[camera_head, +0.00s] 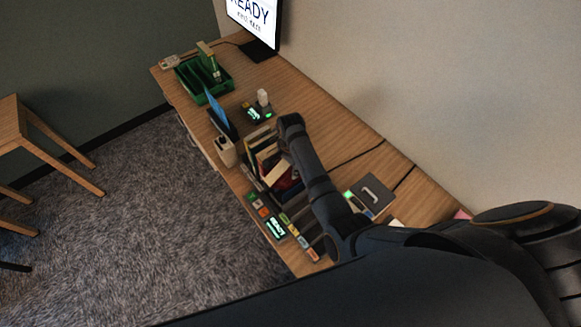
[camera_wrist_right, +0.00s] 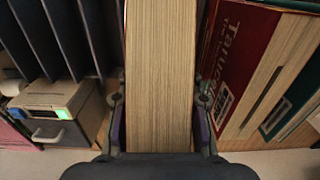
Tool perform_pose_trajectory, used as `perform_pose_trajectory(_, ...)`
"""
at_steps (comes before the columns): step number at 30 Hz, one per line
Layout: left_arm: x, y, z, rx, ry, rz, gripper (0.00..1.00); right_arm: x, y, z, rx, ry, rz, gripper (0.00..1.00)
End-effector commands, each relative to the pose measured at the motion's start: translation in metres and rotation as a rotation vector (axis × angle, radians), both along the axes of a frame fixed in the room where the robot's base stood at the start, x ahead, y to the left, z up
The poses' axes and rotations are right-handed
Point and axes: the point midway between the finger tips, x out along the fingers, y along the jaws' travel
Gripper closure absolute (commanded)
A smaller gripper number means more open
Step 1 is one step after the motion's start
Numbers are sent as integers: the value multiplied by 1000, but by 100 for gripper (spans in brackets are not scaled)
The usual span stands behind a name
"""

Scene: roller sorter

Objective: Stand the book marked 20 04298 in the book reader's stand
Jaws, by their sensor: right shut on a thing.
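My right gripper (camera_wrist_right: 160,105) is shut on a thick book (camera_wrist_right: 160,60), gripping it from both sides. Its tan, finely lined page edges face the wrist camera, and any marking on it is hidden. A red book (camera_wrist_right: 238,50) with white lettering is to the right of the gripper, beside other books. In the head view my right arm reaches over the desk, and the gripper's fingers are hard to make out beside the row of books (camera_head: 267,153). I cannot tell which thing is the reader's stand. The left gripper is not in view.
Black upright dividers (camera_wrist_right: 62,30) and a grey box with a green light (camera_wrist_right: 55,103) are to the left in the wrist view. The desk's far right is fairly clear.

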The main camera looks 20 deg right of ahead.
Motion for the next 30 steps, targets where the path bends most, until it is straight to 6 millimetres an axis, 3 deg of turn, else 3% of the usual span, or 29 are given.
perform_pose_trajectory(2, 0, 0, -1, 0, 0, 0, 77, 1, 0, -1, 0, -2, 0, 100)
perform_pose_trajectory(3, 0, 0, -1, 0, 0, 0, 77, 1, 0, -1, 0, -3, 0, 62)
perform_pose_trajectory(9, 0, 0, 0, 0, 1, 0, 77, 1, 0, -1, 0, -2, 0, 38)
perform_pose_trajectory(20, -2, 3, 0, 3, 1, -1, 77, 1, 0, 6, 0, -3, 0, 38)
perform_pose_trajectory(30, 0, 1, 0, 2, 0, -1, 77, 1, 0, 84, 1, -5, -1, 38)
